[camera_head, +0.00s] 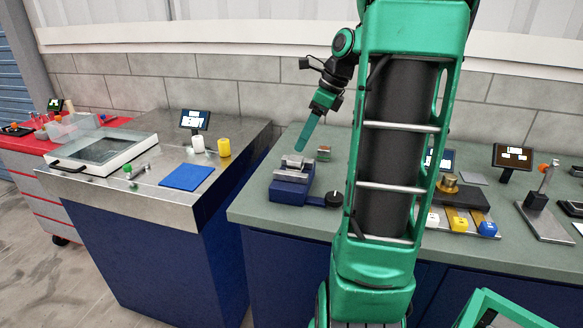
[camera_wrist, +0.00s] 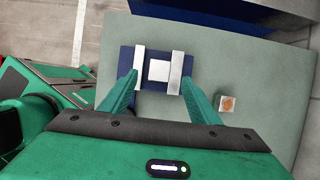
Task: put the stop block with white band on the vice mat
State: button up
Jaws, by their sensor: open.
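A blue vice (camera_head: 291,187) with two pale metal jaws stands on the green-grey bench; it also shows from above in the wrist view (camera_wrist: 126,58). A white square piece (camera_wrist: 159,70) lies between its jaws; I cannot tell whether it is a mat or a block. A small block (camera_head: 324,152) stands behind and right of the vice, and its pale top with an orange mark shows in the wrist view (camera_wrist: 228,103). No white band is clear on it. My gripper (camera_head: 302,146) is open and empty above the vice, its fingertips spread (camera_wrist: 160,82) around the white piece in the wrist view.
A blue flat mat (camera_head: 187,176), white cylinder (camera_head: 197,145) and yellow cylinder (camera_head: 224,147) are on the left metal bench. A gap separates the benches. A black knob (camera_head: 334,199) is beside the vice.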

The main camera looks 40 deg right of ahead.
aim_at(296, 158)
jog(key=shift+s+x, duration=0.15)
jog(key=shift+x, duration=1.55)
jog(key=shift+s+x, duration=0.1)
jog(key=shift+x, duration=1.6)
jog(key=shift+f, duration=0.1)
jog(key=shift+d, duration=0.1)
grip_shut()
